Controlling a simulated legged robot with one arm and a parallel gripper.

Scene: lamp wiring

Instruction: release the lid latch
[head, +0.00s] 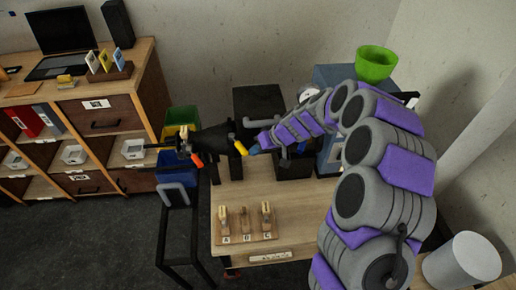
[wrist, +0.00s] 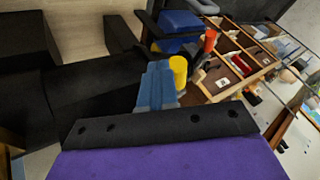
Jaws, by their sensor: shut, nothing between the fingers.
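A black box-like fixture (head: 258,105) stands on the wooden table, with a dark part (head: 215,138) reaching left from it. A yellow cylindrical piece (head: 239,148) and an orange-red piece (head: 196,160) sit along this dark part; I cannot tell which piece is the lid latch. My gripper (head: 255,149) reaches in from the right, its blue tip close to the yellow piece. In the wrist view the blue fingers (wrist: 157,85) are together and empty, beside the yellow piece (wrist: 178,72). The orange-red piece (wrist: 209,40) is farther off. Whether the fingers touch the yellow piece is unclear.
A wooden board with several upright pieces labelled A, B, C (head: 245,236) lies on the table front. A blue cabinet (head: 335,78) carries a green bowl (head: 375,63). Coloured bins (head: 180,123) and a shelf unit (head: 100,118) stand at left. A white cylinder (head: 462,260) is at lower right.

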